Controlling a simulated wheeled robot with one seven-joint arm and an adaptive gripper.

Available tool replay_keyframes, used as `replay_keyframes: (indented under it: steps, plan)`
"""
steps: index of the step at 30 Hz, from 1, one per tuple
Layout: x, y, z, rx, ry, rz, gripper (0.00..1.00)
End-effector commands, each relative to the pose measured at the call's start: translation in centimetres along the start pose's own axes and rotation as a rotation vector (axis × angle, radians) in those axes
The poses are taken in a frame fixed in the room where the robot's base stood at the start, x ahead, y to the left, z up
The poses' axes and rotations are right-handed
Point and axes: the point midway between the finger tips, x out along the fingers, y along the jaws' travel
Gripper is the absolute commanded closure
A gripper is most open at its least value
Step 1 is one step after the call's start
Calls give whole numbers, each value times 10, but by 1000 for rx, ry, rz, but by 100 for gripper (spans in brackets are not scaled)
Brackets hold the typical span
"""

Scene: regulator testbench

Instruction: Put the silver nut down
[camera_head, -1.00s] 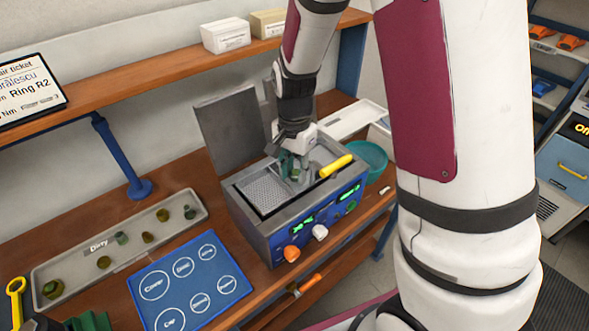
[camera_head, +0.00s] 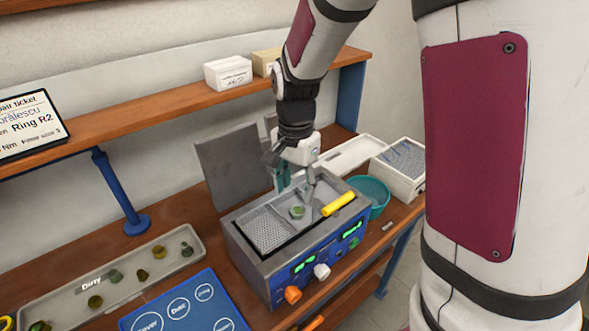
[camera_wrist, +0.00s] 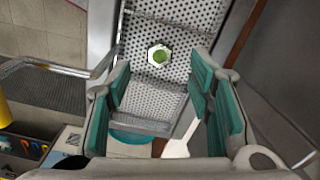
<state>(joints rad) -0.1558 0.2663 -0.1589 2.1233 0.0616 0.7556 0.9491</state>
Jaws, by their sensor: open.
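The silver nut (camera_head: 297,212) lies in the perforated metal basket of the open bench unit (camera_head: 262,262). In the wrist view the nut (camera_wrist: 150,55) is a hexagonal silver ring with a green middle, flat on the perforated floor. My gripper (camera_head: 291,184) is above the basket, with its jaws apart and nothing between them. In the wrist view its teal finger pads (camera_wrist: 160,84) stand to either side, and the nut shows beyond their tips, apart from them.
A yellow handle (camera_head: 338,204) sticks out over the unit's right rim. The raised lid (camera_head: 232,165) stands behind on the left. A teal bowl (camera_head: 371,192) and a white bin (camera_head: 402,170) are to the right. The Dirty tray (camera_head: 130,282) and blue mat (camera_head: 185,308) are at left.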

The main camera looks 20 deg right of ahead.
Motion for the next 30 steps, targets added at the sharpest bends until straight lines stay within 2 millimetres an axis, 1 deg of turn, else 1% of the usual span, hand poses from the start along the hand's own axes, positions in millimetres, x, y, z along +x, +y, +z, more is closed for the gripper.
replay_keyframes:
  steps: [1, 3, 6, 12, 14, 16, 20, 21, 24, 27, 30]
  plan:
    - [-10, -2, -1, -1, 3, -5, 52]
    - [-23, -2, -1, -1, 2, -5, 52]
    - [-37, -1, 0, -1, 1, -3, 52]
    - [-54, 0, 0, -6, 1, -4, 52]
    - [-60, 3, 2, -24, 4, -14, 52]
    - [-72, 10, 5, -65, 13, -37, 52]
    - [-102, 31, 18, -208, 51, -105, 52]
    - [-112, 40, 23, -263, 68, -127, 52]
    - [-132, 62, 36, -402, 121, -176, 52]
    - [-148, 84, 50, -538, 186, -214, 52]
    - [-160, 107, 63, -671, 259, -239, 52]
